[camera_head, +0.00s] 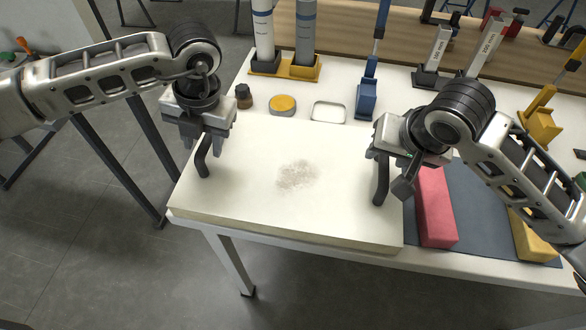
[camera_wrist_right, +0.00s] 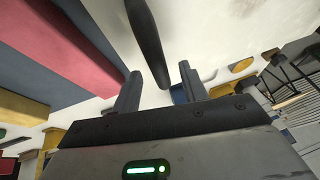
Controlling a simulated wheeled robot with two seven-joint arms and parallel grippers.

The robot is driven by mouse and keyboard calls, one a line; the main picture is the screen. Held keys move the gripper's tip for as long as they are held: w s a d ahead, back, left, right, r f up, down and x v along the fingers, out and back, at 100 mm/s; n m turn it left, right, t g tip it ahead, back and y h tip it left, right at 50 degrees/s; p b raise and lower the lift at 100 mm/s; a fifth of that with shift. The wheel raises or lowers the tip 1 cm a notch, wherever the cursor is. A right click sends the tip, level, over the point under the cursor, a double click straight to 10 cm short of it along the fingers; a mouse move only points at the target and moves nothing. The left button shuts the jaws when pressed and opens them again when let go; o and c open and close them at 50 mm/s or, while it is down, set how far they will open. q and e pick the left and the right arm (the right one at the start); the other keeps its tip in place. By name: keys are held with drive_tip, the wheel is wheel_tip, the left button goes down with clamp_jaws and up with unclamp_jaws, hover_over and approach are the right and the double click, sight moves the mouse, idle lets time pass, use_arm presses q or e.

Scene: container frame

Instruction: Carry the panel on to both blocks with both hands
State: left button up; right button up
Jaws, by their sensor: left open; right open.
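The cream panel (camera_head: 270,215) lies flat on the table's front left, with a grey smudge at its middle and two upright black handles. My left gripper (camera_head: 204,142) is open over the left handle (camera_head: 202,160); the jaws partly hide the handle's top. My right gripper (camera_head: 398,165) is open at the right handle (camera_head: 381,182). In the right wrist view this handle (camera_wrist_right: 148,40) reaches between the two spread fingers (camera_wrist_right: 160,90), with gaps on both sides. The red block (camera_head: 434,210) and the yellow block (camera_head: 530,235) lie on a dark mat, right of the panel.
The dark blue mat (camera_head: 485,215) lies between the blocks. Behind the panel stand a brown jar (camera_head: 243,96), a yellow tin (camera_head: 283,104), a white dish (camera_head: 328,111) and a blue tool stand (camera_head: 367,98). Two tubes (camera_head: 305,35) stand in a yellow holder. The panel reaches the table's front edge.

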use_arm(q)
drive_tip(key=shift+a+f, duration=0.2)
drive_tip(key=shift+f, duration=1)
use_arm(e)
drive_tip(key=shift+x, duration=1.25)
use_arm(q)
drive_tip(key=shift+c, duration=0.2)
use_arm(e)
drive_tip(key=shift+c, duration=0.3)
use_arm(q)
clamp_jaws()
use_arm(e)
clamp_jaws()
use_arm(q)
drive_tip(key=shift+w, duration=0.1)
use_arm(e)
drive_tip(key=shift+r, duration=0.1)
use_arm(q)
drive_tip(key=shift+w+r, duration=0.1)
drive_tip(key=shift+r, duration=0.15)
use_arm(e)
drive_tip(key=shift+w+r, duration=0.1)
drive_tip(key=shift+r, duration=0.1)
